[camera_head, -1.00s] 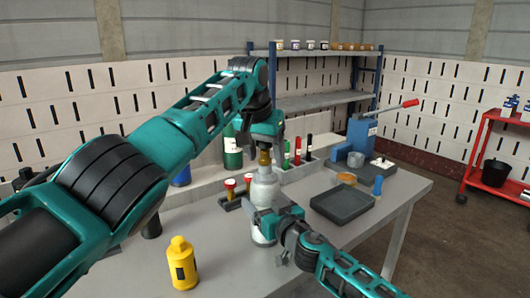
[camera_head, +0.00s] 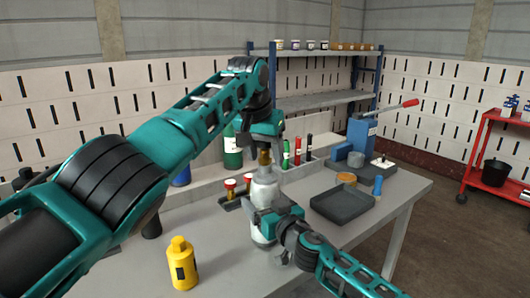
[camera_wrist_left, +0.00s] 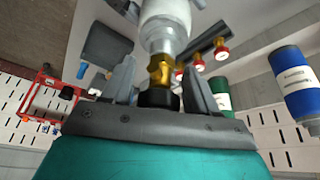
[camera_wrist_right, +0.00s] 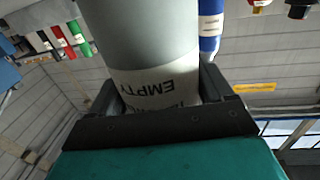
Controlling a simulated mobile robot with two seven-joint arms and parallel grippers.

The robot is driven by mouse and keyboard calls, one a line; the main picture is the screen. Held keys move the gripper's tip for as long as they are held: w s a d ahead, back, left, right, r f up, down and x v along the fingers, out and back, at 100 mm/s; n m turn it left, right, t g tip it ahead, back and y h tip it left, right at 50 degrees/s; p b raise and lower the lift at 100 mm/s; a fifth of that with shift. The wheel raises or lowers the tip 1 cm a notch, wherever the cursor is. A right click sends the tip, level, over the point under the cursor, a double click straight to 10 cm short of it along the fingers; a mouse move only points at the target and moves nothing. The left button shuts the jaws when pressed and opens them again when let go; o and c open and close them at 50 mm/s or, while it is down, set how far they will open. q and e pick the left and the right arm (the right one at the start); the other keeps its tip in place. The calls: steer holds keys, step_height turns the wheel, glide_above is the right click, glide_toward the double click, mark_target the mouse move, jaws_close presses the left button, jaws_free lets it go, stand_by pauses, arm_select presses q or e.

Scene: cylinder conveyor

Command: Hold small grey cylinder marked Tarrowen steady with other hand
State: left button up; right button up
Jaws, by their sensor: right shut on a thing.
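The small grey cylinder (camera_head: 265,192) stands upright over the table, with a brass valve (camera_wrist_left: 160,68) at its top. In the right wrist view its grey body (camera_wrist_right: 145,35) carries a white label reading EMPTY, upside down; the rest of the wording is partly hidden, and I cannot read Tarrowen. My right gripper (camera_head: 264,216) is shut on the cylinder's body, with fingers on both sides. My left gripper (camera_head: 264,147) is above the cylinder, pointing down. Its fingers are apart on either side of the valve, with gaps visible in the left wrist view.
A yellow bottle (camera_head: 181,262) stands at the front left of the table. Red-topped pieces sit in a dark holder (camera_head: 230,203) left of the cylinder. A dark tray (camera_head: 342,206) lies to the right. A green bottle (camera_head: 232,152) stands behind.

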arm_select(q)
steer(key=shift+o, duration=0.3)
steer(key=shift+r, duration=1.3)
steer(key=shift+f, duration=0.15)
steer(key=shift+f, duration=1.15)
steer(key=shift+c, duration=0.2)
steer(key=c, duration=1)
steer(key=o, duration=1)
steer(key=shift+o, duration=0.2)
